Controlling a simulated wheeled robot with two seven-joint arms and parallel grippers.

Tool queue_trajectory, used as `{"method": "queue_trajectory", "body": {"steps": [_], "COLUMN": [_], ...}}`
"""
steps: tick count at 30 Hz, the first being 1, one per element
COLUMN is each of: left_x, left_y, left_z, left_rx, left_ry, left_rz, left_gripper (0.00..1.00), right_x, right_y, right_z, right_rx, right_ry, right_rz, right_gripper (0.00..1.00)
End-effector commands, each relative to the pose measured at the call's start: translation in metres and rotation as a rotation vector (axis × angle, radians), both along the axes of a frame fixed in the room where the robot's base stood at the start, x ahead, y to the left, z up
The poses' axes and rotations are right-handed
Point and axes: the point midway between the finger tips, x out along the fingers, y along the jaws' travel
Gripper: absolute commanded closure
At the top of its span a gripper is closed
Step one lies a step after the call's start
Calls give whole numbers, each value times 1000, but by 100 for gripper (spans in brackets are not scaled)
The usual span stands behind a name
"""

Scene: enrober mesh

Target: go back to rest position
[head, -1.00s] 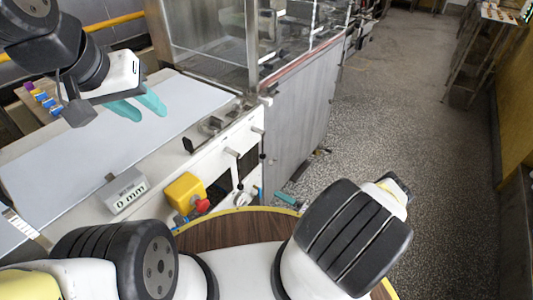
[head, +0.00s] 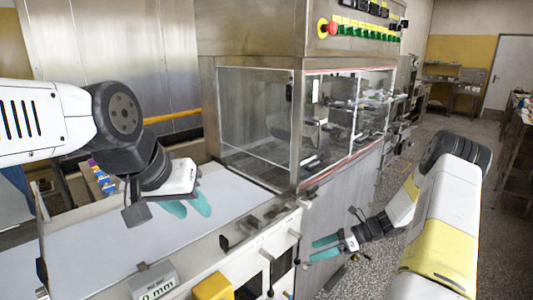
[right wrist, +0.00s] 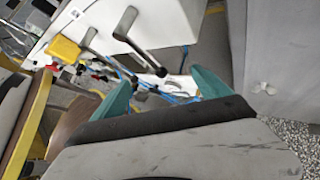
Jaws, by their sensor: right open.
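My left gripper (head: 196,211) hangs over the pale flat belt on the left in the head view, its two teal fingers apart and nothing between them. My right gripper (head: 314,250) is at the right side of the machine front in the head view, pointing left, with its teal fingers apart and empty. In the right wrist view the same gripper (right wrist: 160,84) shows a wide gap between its fingers, with the machine's front and handles beyond.
The pale belt (head: 110,240) runs toward a clear-walled enclosure (head: 255,120). A yellow box (head: 213,287) and a grey "0 mm" display (head: 153,282) sit at its front edge. Handles (head: 295,233) jut from the front. Speckled floor (head: 365,275) lies open at right.

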Motion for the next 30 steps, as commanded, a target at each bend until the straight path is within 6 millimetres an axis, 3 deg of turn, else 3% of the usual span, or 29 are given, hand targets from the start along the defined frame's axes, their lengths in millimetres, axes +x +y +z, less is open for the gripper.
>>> {"method": "queue_trajectory", "body": {"steps": [1, 3, 8, 15, 24, 30], "left_x": [0, 0, 0, 0, 0, 0], "left_y": [0, 0, 0, 0, 0, 0], "left_z": [0, 0, 0, 0, 0, 0], "left_rx": [0, 0, 0, 0, 0, 0], "left_ry": [0, 0, 0, 0, 0, 0], "left_rz": [0, 0, 0, 0, 0, 0], "left_gripper": [64, 64, 64, 64, 64, 64], "right_x": [-2, -8, -27, -71, -142, -193], "right_y": [3, 7, 18, 32, 41, 41], "right_z": [25, 55, 119, 204, 285, 319], "right_rx": [-56, -128, -284, -503, -762, -932], "right_ry": [-67, -159, -369, -681, -1061, -1302], "right_rz": [67, 160, 377, 695, 1082, 1324], "right_gripper": [13, 13, 13, 13, 13, 13]}}
